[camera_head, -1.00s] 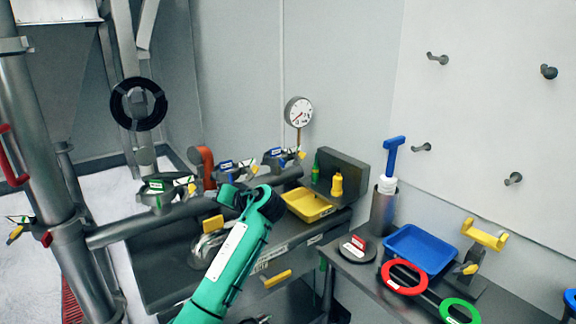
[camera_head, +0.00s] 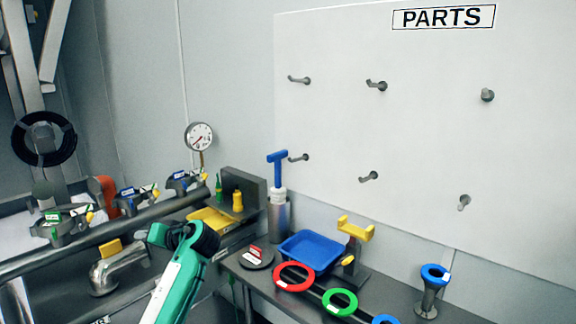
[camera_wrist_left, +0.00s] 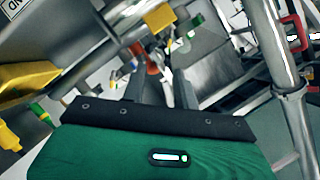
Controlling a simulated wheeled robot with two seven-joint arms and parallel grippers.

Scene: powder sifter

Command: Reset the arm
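My left arm, a green link with a white label, reaches up from the bottom of the head view. My left gripper is mostly hidden behind its black wrist end (camera_head: 205,240), in front of the pipework and bench. In the left wrist view two grey fingers of the left gripper (camera_wrist_left: 158,88) stand apart beyond the black mount, with nothing seen held between them. My right gripper is not in view.
A parts table holds a blue tray (camera_head: 310,250), red ring (camera_head: 293,268), green ring (camera_head: 339,291) and yellow-topped stand (camera_head: 355,230). Pipes with valves (camera_head: 135,201), a gauge (camera_head: 199,136) and a yellow tray (camera_head: 211,221) lie left. The pegged PARTS board (camera_head: 420,110) is behind.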

